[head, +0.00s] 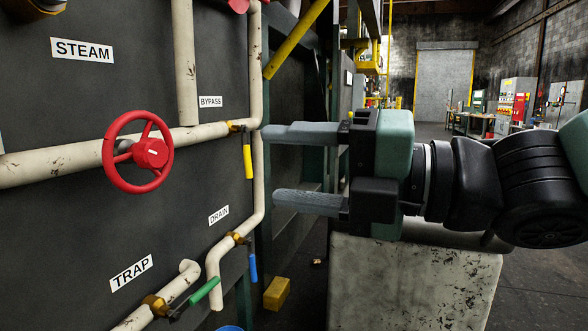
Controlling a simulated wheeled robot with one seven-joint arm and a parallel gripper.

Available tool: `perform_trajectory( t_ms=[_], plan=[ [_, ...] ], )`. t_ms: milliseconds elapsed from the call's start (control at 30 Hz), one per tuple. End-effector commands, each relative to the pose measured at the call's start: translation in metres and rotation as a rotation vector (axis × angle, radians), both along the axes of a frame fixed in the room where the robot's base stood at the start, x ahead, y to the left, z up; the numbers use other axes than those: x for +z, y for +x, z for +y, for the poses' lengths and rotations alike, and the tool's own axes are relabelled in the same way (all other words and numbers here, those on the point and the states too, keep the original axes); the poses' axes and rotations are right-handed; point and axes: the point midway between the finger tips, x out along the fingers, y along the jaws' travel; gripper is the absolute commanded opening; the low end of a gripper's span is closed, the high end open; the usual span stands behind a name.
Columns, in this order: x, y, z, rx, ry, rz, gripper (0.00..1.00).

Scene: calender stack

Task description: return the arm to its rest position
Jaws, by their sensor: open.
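My gripper (285,168) is at the picture's middle, at the end of my arm, which reaches in from the right. Its two grey fingers point left and stand wide apart with nothing between them. The fingertips appear close to the vertical pipe and the yellow-handled bypass valve (248,160) in the picture. I cannot tell from this one view how far apart they are in depth.
A dark panel (60,240) on the left carries beige pipes, a red handwheel (150,153), a blue drain handle (253,267) and a green trap handle (203,292). A worn pale block (410,285) stands below my arm. A yellow box (277,294) lies on the floor.

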Motion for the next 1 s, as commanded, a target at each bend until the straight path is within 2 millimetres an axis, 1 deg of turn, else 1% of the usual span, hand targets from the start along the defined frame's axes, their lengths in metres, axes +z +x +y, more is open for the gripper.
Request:
perform_trajectory(
  t_ms=[67, 167, 233, 267, 300, 333, 367, 400, 467, 500, 567, 600, 733, 867, 900, 933, 1000],
  plan=[
    [-0.008, 0.006, -0.001, -0.036, -0.005, 0.058, 0.58],
    [-0.033, 0.023, -0.006, -0.154, -0.018, 0.244, 0.58],
    [-0.062, 0.036, -0.015, -0.285, -0.022, 0.445, 0.58],
    [-0.076, 0.040, -0.020, -0.350, -0.022, 0.541, 0.58],
    [-0.096, 0.043, -0.028, -0.444, -0.018, 0.675, 0.58],
    [-0.112, 0.044, -0.034, -0.515, -0.014, 0.776, 0.58],
    [-0.127, 0.043, -0.041, -0.589, -0.010, 0.875, 0.58],
    [-0.147, 0.039, -0.051, -0.688, -0.002, 1.003, 0.58],
    [-0.176, 0.029, -0.065, -0.838, 0.010, 1.185, 0.58],
    [-0.192, 0.019, -0.073, -0.933, 0.018, 1.293, 0.58],
    [-0.212, 0.003, -0.085, -1.069, 0.028, 1.437, 0.58],
    [-0.223, -0.009, -0.091, -1.154, 0.035, 1.522, 0.58],
    [-0.249, -0.049, -0.109, -1.416, 0.049, 1.747, 0.58],
    [-0.264, -0.091, -0.121, -1.672, 0.052, 1.923, 0.58],
    [-0.266, -0.104, -0.124, -1.751, 0.048, 1.968, 0.58],
    [-0.253, -0.105, -0.124, -1.754, 0.053, 1.972, 0.58],
    [-0.235, -0.103, -0.123, -1.743, 0.054, 1.966, 0.58]
  ],
)
